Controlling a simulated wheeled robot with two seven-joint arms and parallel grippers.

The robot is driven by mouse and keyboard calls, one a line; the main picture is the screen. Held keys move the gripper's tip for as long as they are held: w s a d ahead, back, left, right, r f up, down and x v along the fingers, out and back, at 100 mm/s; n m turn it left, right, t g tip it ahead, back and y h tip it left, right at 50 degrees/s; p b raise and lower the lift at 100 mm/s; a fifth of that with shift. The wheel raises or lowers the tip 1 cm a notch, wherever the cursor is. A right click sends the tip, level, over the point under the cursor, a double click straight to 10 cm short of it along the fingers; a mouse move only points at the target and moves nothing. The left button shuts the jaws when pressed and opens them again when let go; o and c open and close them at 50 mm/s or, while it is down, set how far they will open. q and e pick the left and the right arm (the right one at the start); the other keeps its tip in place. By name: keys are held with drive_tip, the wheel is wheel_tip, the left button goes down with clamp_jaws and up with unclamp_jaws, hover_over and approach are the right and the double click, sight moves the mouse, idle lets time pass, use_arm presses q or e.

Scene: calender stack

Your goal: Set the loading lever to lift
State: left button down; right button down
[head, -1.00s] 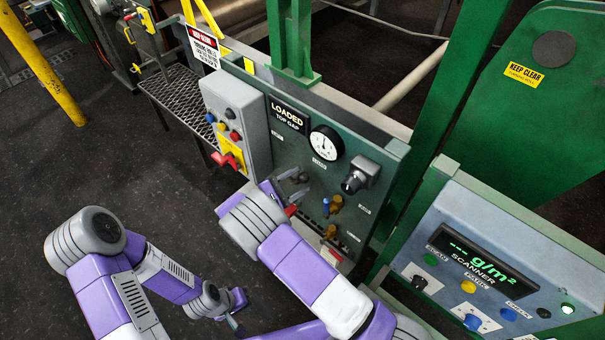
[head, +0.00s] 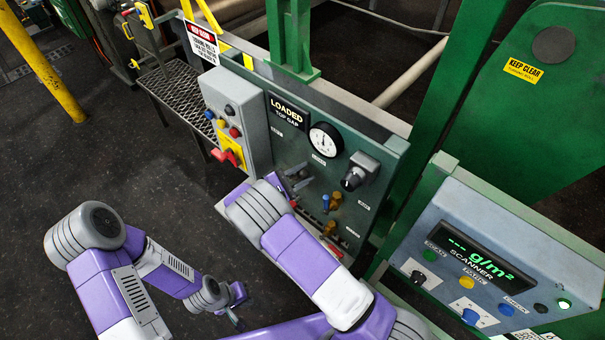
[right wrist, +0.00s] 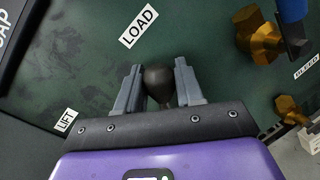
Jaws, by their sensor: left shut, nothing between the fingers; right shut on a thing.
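The loading lever's dark round knob (right wrist: 158,82) sits between the two fingers of my right gripper (right wrist: 160,85) in the right wrist view. That gripper is shut on it. The LOAD label (right wrist: 138,26) is just above the knob, and the LIFT label (right wrist: 65,121) is lower, to the left. The lever's shaft is hidden by my gripper. In the head view my right gripper (head: 298,178) is at the green panel (head: 290,150), and the arm hides part of it. The sign above reads LOADED, TOP GAP (head: 288,110). My left gripper (head: 237,312) is shut and empty, low over the floor.
A gauge (head: 326,140) and a dark knob (head: 360,172) are on the panel. Brass valves (head: 334,202), one with a blue handle, stand close to the right gripper. A grey switch box (head: 235,115) is to the left, and a scanner console (head: 480,265) to the right.

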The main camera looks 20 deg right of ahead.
drive_tip(key=shift+w+a+r+n+t+h+b, duration=0.15)
drive_tip(key=shift+w+a+r+n+b, duration=0.2)
drive_tip(key=shift+w+n+b, duration=0.35)
drive_tip(key=shift+w+a+r+n+t+h+b, duration=0.15)
drive_tip(key=shift+w+a+r+n+b, duration=0.25)
drive_tip(key=shift+n, duration=0.5)
drive_tip(key=shift+w+a+r+n+t+h+b, duration=0.15)
drive_tip(key=shift+w+a+n+b, duration=0.35)
drive_tip(key=shift+w+n, duration=0.4)
drive_tip(key=shift+w+a+r+n+t+h+b, duration=0.15)
drive_tip(key=shift+w+a+n+b, duration=0.3)
drive_tip(key=shift+n, duration=0.75)
drive_tip(key=shift+w+f, duration=0.1)
drive_tip(key=shift+w, duration=0.1)
drive_tip(key=c, duration=0.8)
unclamp_jaws()
drive_tip(key=b+v, duration=0.1)
drive_tip(key=v, duration=0.6)
drive_tip(key=shift+s+a, duration=0.2)
drive_tip(key=shift+a, duration=0.15)
